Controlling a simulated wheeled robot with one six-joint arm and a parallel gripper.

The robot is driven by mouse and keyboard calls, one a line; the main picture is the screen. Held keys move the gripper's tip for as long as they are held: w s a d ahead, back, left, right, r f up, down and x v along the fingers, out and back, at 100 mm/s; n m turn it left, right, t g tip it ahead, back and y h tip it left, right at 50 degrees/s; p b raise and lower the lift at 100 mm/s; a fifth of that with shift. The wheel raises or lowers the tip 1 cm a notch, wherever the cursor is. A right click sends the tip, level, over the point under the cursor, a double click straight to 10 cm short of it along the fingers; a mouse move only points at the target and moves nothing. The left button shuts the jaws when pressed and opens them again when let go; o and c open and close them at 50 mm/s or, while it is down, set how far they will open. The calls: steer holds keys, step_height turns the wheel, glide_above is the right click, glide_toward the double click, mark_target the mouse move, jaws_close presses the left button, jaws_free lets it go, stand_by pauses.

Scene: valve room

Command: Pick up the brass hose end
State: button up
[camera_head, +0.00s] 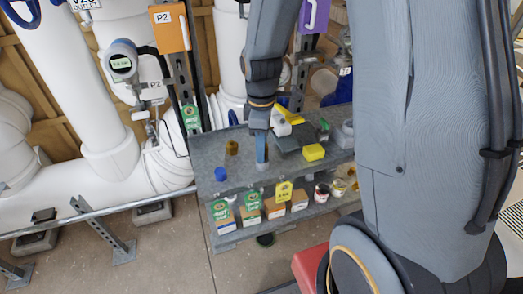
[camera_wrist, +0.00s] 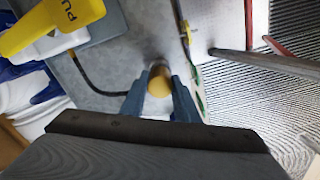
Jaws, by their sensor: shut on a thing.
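My gripper (camera_head: 262,160) points down at the grey shelf top in the head view. In the wrist view my two blue-grey fingers (camera_wrist: 160,95) are closed on the sides of a round, brass-coloured piece, the brass hose end (camera_wrist: 159,81). Its gold end face shows between the fingertips, and its sides are partly hidden by them. In the head view the held piece is too small and covered to make out clearly. I cannot tell whether it still touches the shelf.
The grey shelf (camera_head: 205,172) also bears a small amber-brown cylinder (camera_head: 232,147), a blue cap (camera_head: 221,174), a yellow block (camera_head: 313,152) and a dark grey box (camera_head: 292,142). Several small boxes stand on the lower level. White pipes (camera_head: 70,80) stand behind at left.

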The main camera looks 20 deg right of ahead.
step_height(320, 180, up, 9)
steer(key=shift+b, duration=0.8)
steer(key=o, duration=0.4)
steer(key=c, duration=0.4)
steer(key=shift+o, duration=0.2)
